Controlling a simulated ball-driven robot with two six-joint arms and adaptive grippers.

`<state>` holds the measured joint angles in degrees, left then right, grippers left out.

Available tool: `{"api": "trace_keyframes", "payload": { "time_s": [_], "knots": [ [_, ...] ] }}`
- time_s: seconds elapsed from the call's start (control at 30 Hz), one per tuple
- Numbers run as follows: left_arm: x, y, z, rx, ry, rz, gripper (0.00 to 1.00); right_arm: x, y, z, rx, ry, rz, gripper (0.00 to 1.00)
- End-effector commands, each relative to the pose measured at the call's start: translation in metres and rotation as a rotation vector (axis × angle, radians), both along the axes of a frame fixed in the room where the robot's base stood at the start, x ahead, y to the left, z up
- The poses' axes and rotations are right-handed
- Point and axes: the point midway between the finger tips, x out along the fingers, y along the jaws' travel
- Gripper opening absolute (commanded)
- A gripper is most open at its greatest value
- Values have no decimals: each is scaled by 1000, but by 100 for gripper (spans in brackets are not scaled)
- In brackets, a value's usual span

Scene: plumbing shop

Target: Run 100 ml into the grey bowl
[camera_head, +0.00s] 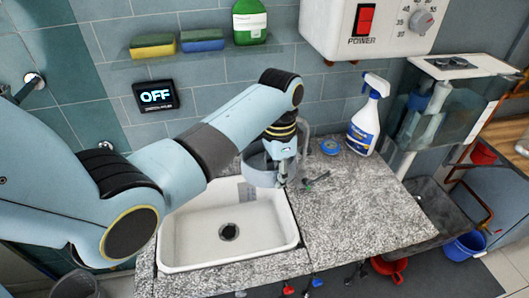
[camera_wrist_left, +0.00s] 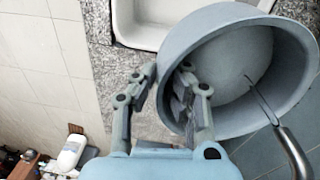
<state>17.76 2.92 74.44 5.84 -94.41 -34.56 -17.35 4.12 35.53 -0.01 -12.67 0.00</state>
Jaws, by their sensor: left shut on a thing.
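The grey bowl (camera_head: 256,170) is at the back right corner of the white sink (camera_head: 172,245), partly hidden by my left arm. My left gripper (camera_head: 284,176) is shut on its rim. In the left wrist view the bowl (camera_wrist_left: 225,30) fills the right side. One finger of my left gripper (camera_wrist_left: 170,92) is inside the bowl wall and the other outside. A wall display (camera_head: 156,96) reads "OFF". My right gripper is not in view.
A spray bottle (camera_head: 368,115) and a small blue round item (camera_head: 330,146) stand on the granite counter (camera_head: 350,215) right of the sink. A white heater box (camera_head: 330,25) hangs above. A shelf (camera_head: 190,55) holds two sponges and a green bottle. The sink basin is clear.

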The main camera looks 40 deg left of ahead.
Motion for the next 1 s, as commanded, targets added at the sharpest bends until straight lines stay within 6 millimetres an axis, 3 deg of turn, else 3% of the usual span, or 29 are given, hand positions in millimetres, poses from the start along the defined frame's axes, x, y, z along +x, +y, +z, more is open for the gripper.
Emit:
{"api": "trace_keyframes", "payload": {
  "time_s": [0.1,0.27,1.0],
  "knots": [
    [11,16,-1,1,1,1,0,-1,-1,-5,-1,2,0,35],
    [18,26,-1,-2,1,1,0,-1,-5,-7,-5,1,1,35],
    [19,27,0,-2,1,0,0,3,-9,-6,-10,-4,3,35]
  ]
}}
